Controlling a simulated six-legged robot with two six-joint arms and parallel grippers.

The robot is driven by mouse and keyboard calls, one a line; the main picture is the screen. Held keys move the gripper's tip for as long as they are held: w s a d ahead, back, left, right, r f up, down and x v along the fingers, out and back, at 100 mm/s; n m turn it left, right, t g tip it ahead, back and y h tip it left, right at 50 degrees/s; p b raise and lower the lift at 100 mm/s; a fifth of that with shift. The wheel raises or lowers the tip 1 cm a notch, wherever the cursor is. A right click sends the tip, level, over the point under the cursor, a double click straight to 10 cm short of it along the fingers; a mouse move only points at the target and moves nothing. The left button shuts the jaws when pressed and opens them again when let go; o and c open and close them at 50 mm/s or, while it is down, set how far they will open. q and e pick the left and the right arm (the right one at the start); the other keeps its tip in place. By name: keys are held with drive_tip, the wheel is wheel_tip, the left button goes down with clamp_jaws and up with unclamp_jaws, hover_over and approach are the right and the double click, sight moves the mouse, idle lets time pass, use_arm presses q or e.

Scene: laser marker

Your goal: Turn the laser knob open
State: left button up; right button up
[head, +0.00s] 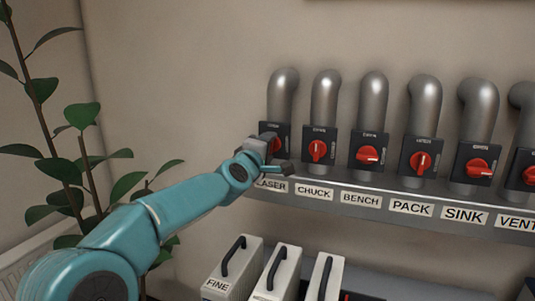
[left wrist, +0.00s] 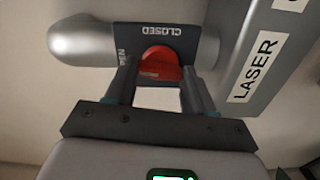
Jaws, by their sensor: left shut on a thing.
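The laser knob (head: 267,137) is red and sits on a dark plate on the leftmost pipe, above the LASER label (head: 271,185). My left gripper (head: 275,157) is at this knob and covers most of it in the head view. In the left wrist view, the red knob (left wrist: 160,58) lies between the two fingers of my left gripper (left wrist: 160,80), which is shut on it. The plate (left wrist: 148,32) shows CLOSED at the top, upside down, and OPEN at its left edge. The knob's exact angle is hard to tell. My right gripper is not in view.
Similar red knobs stand in a row to the right: chuck (head: 318,150), bench (head: 368,154), pack (head: 421,163), sink (head: 476,168) and vent. The labelled ledge (head: 330,183) runs below them. Pale boxes (head: 234,266) stand underneath. A leafy plant (head: 80,116) is at left.

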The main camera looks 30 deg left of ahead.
use_arm(q)
drive_tip(key=shift+a+n, duration=0.1)
drive_tip(key=shift+n, duration=0.7)
drive_tip(key=o, duration=1)
drive_tip(key=shift+s, duration=0.1)
drive_tip(key=shift+o, duration=0.2)
drive_tip(key=b+v, duration=0.1)
drive_tip(key=v, duration=1.5)
drive_tip(key=shift+b, duration=0.3)
